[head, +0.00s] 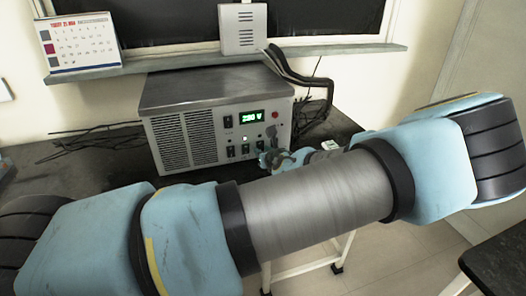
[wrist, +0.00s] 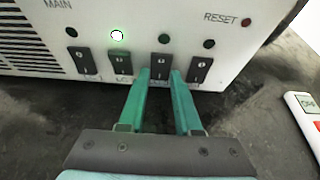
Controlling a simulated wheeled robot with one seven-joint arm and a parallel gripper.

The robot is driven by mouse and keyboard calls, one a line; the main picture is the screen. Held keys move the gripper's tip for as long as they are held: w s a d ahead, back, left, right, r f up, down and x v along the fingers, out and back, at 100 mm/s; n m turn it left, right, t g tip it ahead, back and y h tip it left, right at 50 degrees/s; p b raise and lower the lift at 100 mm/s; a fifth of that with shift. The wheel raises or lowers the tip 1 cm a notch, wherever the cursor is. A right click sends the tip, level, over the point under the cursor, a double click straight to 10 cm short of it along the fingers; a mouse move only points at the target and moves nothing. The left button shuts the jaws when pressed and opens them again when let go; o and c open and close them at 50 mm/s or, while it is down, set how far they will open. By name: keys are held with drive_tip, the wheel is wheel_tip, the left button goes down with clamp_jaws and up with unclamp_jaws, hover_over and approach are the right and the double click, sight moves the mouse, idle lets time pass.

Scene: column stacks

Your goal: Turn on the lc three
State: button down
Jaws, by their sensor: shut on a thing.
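A metal power unit (head: 210,95) stands on the dark bench, with a lit green display (head: 252,117) reading in V. In the wrist view its panel has a row of black rocker switches: first (wrist: 82,62), second (wrist: 120,62), third (wrist: 160,64) and the rightmost (wrist: 200,68). The lamp (wrist: 117,35) above the second is lit bright; the lamp (wrist: 164,39) above the third is dark green. My gripper (wrist: 160,77) has its green fingertips at both sides of the third switch, shut on it. In the head view my gripper (head: 276,158) is small beside the panel.
A red RESET button (wrist: 246,22) sits at the panel's upper right. Cables (head: 100,138) lie left on the bench. A calendar (head: 80,42) and a white box (head: 243,28) stand on the shelf.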

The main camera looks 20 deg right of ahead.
drive_tip(key=shift+f, duration=0.15)
drive_tip(key=shift+f+t+b, duration=0.4)
drive_tip(key=shift+t+b, duration=0.65)
drive_tip(key=shift+t, duration=0.05)
drive_tip(key=shift+r+t, duration=0.1)
drive_tip(key=shift+t, duration=0.2)
drive_tip(key=c, duration=0.9)
unclamp_jaws()
drive_tip(key=s+b, duration=0.1)
drive_tip(key=s, duration=0.2)
drive_tip(key=s+a+r, duration=0.1)
drive_tip(key=s, duration=0.3)
drive_tip(key=s+b, duration=0.1)
drive_tip(key=s, duration=0.2)
drive_tip(key=shift+s+a+r+b, duration=0.15)
drive_tip(key=shift+s+r+b, duration=0.1)
drive_tip(key=shift+s+b, duration=0.1)
